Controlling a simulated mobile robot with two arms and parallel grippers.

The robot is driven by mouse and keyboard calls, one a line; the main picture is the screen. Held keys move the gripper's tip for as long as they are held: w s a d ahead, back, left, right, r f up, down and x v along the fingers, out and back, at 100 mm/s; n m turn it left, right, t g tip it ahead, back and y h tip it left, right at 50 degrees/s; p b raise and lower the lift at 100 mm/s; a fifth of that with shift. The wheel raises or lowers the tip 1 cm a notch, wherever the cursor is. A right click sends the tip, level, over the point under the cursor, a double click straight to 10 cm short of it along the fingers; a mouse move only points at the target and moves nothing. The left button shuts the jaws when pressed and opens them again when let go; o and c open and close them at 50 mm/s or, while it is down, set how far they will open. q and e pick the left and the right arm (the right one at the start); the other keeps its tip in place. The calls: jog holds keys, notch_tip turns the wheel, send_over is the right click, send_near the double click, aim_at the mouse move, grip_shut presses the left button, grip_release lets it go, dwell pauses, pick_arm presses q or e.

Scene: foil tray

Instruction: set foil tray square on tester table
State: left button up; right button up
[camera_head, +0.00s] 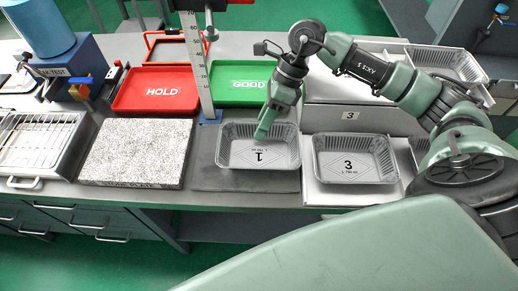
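A silver foil tray marked 1 (231,153) is over a flat dark grey plate (215,180), near the plate's right side. I cannot tell if it rests flat on it. No label shows which surface is the tester table. My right gripper (262,133) reaches down from above at the tray's far rim, with a green fingertip over the tray's inside. I cannot tell whether its fingers are closed on the rim. My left gripper is not in view.
A second foil tray marked 3 (343,171) stands close on the right. A speckled stone slab (135,152) lies left of the plate. Behind are a red HOLD tray (158,104), a green GOOD tray (240,72) and an upright ruler (199,60). A wire rack (38,135) is far left.

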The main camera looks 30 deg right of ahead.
dwell(0.3)
grip_shut()
dwell(1.3)
